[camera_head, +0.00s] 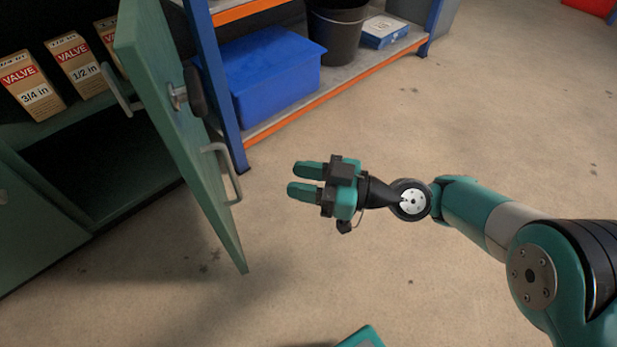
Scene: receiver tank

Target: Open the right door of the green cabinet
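The green cabinet (90,225) stands at the left. Its right door (175,130) is swung well out from the cabinet, and the shelves inside show. The door has a metal bar handle (232,180) on the side facing my gripper, a latch knob higher up, and another handle on its other side. My gripper (300,180) is to the right of the door and its handle, apart from both. Its two fingers point left with a narrow gap between them and nothing in the gap. The cabinet's left door (30,235) appears shut at the lower left.
Several valve boxes (82,68) stand on the upper cabinet shelf. Behind the door is a blue and orange rack with a blue bin (268,78), a black bucket (336,35) and a blue-white box (385,32). The floor around my gripper is clear.

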